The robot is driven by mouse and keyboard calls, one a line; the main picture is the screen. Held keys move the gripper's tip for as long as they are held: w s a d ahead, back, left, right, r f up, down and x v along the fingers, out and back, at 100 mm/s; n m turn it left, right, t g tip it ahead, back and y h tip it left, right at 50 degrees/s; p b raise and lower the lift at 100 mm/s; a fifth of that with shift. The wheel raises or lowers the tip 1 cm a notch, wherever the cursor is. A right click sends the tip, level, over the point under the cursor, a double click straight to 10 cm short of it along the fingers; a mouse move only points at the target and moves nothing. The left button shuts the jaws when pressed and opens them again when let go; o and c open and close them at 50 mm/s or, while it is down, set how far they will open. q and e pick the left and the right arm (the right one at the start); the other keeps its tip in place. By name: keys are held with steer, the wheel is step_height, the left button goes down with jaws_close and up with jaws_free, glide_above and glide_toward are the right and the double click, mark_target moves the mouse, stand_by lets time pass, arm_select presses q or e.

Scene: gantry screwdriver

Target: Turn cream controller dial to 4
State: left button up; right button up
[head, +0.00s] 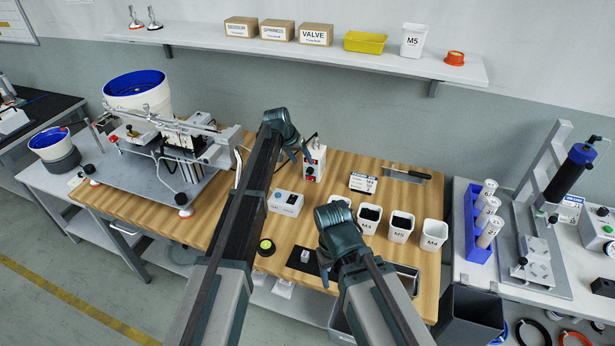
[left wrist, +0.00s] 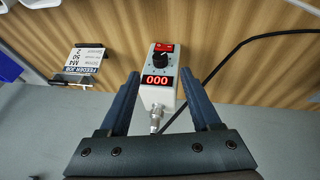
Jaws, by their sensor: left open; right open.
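The cream controller (head: 314,163) stands at the back of the wooden table, a small upright box with red markings and a dark dial. In the left wrist view its black dial (left wrist: 161,60) sits above a red display reading 000 (left wrist: 158,80). The dial's scale is too small to read. My left gripper (head: 301,152) is open at the controller; in the wrist view its fingers lie on either side of the box, with gaps. Contact is not visible. My right gripper (head: 326,268) is low over the front of the table; its fingers are mostly hidden.
A job card (head: 363,183) stands right of the controller; it reads FEEDER JOB, M4, 50, 2 in the wrist view (left wrist: 80,66). A black cable (left wrist: 225,62) runs beside the controller.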

mark_target(309, 171)
arm_select(q)
steer(key=b+x, duration=0.6)
steer(key=x, duration=0.1)
steer(key=shift+w+d+f, duration=0.1)
steer(key=shift+w+f, duration=0.05)
steer(key=shift+f, duration=0.15)
jaws_close()
